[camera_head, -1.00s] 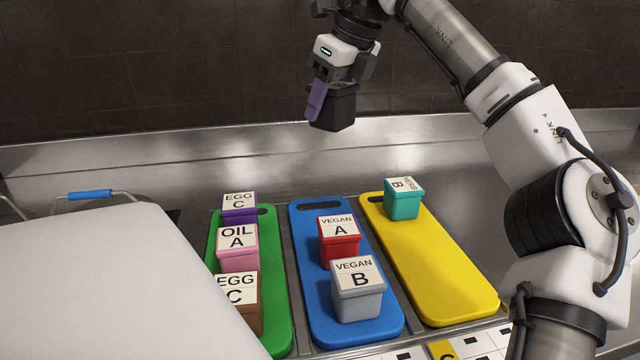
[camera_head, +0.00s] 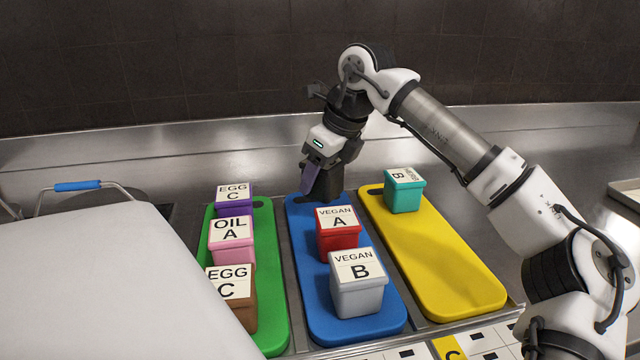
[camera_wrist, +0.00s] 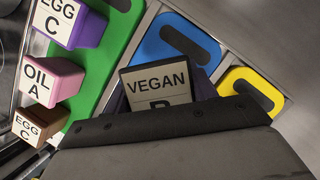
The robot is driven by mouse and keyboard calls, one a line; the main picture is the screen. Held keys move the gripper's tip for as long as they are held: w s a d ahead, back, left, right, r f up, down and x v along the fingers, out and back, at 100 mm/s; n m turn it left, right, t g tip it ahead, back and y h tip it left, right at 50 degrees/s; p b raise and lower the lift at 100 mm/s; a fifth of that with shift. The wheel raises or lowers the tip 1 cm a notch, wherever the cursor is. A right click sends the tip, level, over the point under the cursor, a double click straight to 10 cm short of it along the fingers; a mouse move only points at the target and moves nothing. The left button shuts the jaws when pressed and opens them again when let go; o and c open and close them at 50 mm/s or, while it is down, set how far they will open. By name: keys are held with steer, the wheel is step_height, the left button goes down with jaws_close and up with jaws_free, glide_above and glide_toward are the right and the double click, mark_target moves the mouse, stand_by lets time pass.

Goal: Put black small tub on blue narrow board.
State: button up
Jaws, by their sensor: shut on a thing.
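My gripper (camera_head: 322,178) is shut on the black small tub (camera_head: 328,186), above the far end of the blue narrow board (camera_head: 325,310). The tub looks upright; I cannot tell whether it touches the board. In the wrist view, the black tub (camera_wrist: 158,84) shows a white lid label reading VEGAN and a partly hidden letter, between my purple fingers. The blue board also holds a red tub marked VEGAN A (camera_head: 338,240) at its middle and a grey tub marked VEGAN B (camera_head: 358,290) nearer the front.
The green board (camera_head: 268,270) on the left holds purple (camera_head: 235,207), pink (camera_head: 231,250) and brown (camera_head: 243,312) tubs. The yellow board (camera_head: 440,260) on the right has a teal tub (camera_head: 403,198) at its far end. A large white block (camera_head: 110,280) fills the front left.

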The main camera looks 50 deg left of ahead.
mark_target(320, 192)
steer(key=shift+f, duration=2.15)
steer(key=shift+f, duration=0.1)
steer(key=o, duration=1.1)
steer(key=v, duration=1.2)
